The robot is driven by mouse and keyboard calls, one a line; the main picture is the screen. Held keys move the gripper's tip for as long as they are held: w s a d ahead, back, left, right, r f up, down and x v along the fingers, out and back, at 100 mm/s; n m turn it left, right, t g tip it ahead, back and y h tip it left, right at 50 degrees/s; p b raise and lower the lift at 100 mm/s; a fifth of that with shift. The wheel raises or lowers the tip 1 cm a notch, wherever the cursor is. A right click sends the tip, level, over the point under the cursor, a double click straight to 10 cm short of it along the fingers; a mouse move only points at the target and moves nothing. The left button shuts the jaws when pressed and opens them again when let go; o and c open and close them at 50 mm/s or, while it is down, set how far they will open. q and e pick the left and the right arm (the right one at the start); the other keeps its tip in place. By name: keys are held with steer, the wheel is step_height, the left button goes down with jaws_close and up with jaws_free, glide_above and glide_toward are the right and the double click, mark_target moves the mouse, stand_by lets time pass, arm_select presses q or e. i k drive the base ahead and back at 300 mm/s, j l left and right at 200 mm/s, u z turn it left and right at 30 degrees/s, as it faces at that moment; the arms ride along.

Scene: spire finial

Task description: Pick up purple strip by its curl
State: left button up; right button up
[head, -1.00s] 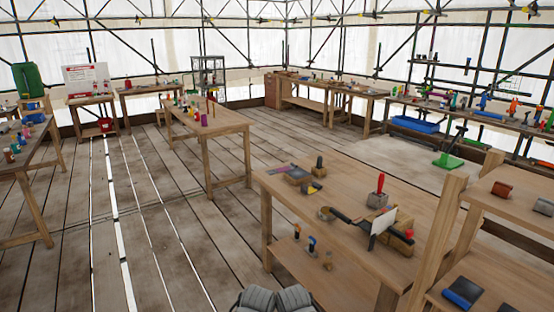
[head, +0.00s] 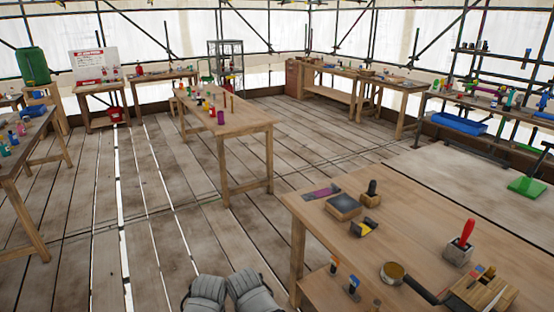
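A flat purple strip (head: 322,192) lies near the far left corner of the near workbench (head: 420,215), at the right in the head view. It is small here, and I cannot make out its curl. Its right end lies close to a dark-topped wooden block (head: 344,206).
On the same bench are a small block with a dark knob (head: 371,193), a yellow-and-black tool (head: 363,228), a round pan (head: 392,273) and a red-handled tool (head: 462,240). A long table (head: 230,122) stands further back. Plank floor lies open left of the bench.

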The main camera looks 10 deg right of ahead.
mark_target(334, 189)
steer(key=i+z, duration=0.15)
steer(key=i, duration=0.4)
steer(key=i+j+z, duration=0.1)
steer(key=i, duration=0.4)
steer(key=i+j+z, duration=0.15)
steer(key=i, duration=0.35)
steer(key=i+j+z, duration=0.3)
steer(key=i+z, duration=0.2)
steer(key=i+j+z, duration=0.8)
steer(key=j+z, duration=0.2)
